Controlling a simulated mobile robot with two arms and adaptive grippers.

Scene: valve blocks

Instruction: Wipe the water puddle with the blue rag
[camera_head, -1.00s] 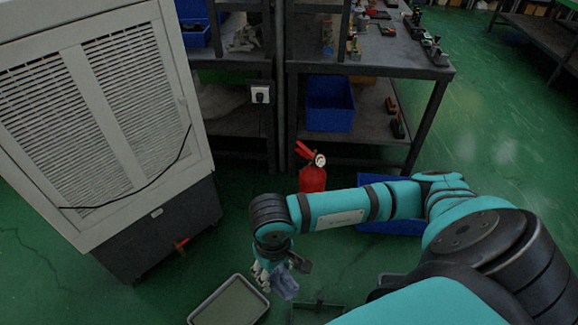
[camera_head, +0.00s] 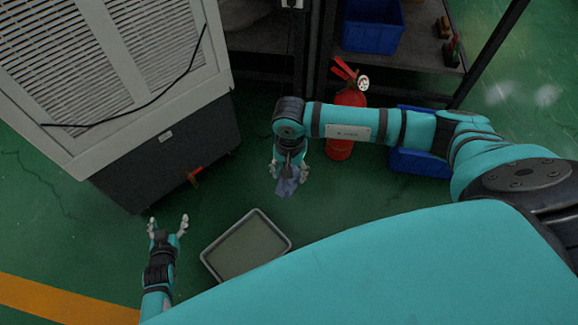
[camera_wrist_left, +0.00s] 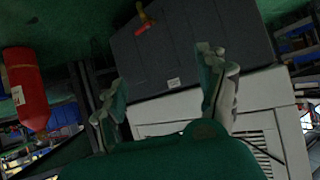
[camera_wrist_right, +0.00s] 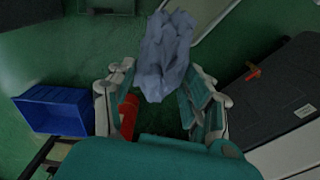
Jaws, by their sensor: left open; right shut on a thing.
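The blue rag (camera_head: 288,187) hangs crumpled from my right gripper (camera_head: 288,174), which is shut on it. They are over the green floor, up and to the right of the grey tray. The rag (camera_wrist_right: 165,55) also shows large at the fingers in the right wrist view. My left gripper (camera_head: 168,223) is open and empty, left of the tray and in front of the cooler's dark base. Its spread fingers (camera_wrist_left: 163,75) also show in the left wrist view. I cannot make out a water puddle clearly on the dark floor.
The grey tray (camera_head: 206,256) lies on the floor between the grippers. A large cooler (camera_head: 150,60) with a red-handled valve (camera_head: 195,175) stands at left. A red fire extinguisher (camera_head: 341,149) and a blue bin (camera_head: 418,164) stand right of the rag, by the shelving.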

